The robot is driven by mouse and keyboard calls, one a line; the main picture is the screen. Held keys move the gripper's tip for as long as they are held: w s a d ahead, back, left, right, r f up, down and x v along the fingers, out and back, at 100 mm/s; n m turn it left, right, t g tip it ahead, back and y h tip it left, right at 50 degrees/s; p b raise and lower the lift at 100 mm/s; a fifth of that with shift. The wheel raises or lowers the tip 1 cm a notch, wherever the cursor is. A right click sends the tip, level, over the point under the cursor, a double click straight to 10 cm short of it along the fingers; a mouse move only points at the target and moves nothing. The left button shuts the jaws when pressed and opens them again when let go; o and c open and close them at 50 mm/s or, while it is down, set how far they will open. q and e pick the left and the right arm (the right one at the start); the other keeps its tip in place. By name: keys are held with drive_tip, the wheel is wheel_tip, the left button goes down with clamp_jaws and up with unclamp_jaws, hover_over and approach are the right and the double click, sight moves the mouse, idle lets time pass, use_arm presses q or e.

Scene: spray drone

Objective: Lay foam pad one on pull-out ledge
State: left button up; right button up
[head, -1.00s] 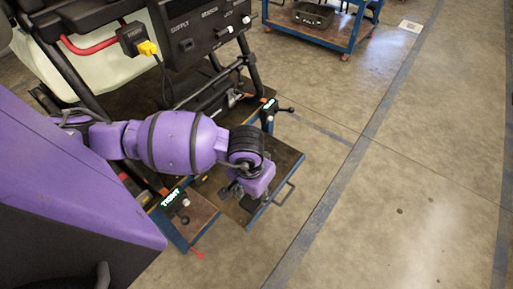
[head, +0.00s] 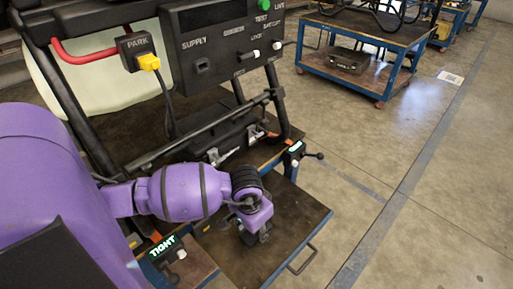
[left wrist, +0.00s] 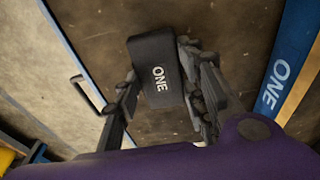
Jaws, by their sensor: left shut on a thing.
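My left gripper (head: 256,226) is over the brown pull-out ledge (head: 298,212), which has blue edges and a handle on its outer side. In the left wrist view, my left gripper (left wrist: 165,98) is shut on foam pad one (left wrist: 158,62), a black block marked "ONE" in white. The pad is between the fingers, with the ledge surface (left wrist: 225,25) behind it. I cannot tell whether the pad touches the ledge. In the head view the gripper mostly hides the pad. My right gripper is not in view.
A blue strip marked "ONE" (left wrist: 282,80) borders the ledge. Clamp levers (head: 297,155) and a lit "TIGHT" label (head: 163,246) flank the ledge.

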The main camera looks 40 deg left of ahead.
use_arm(q)
wheel_tip(320, 180, down, 3)
drive_tip(key=shift+s+b, duration=0.1)
drive_tip(key=shift+b, duration=0.55)
drive_tip(key=shift+r, duration=0.1)
drive_tip(key=o, duration=0.7)
drive_tip(key=shift+f, duration=0.2)
drive_tip(key=shift+c, duration=0.2)
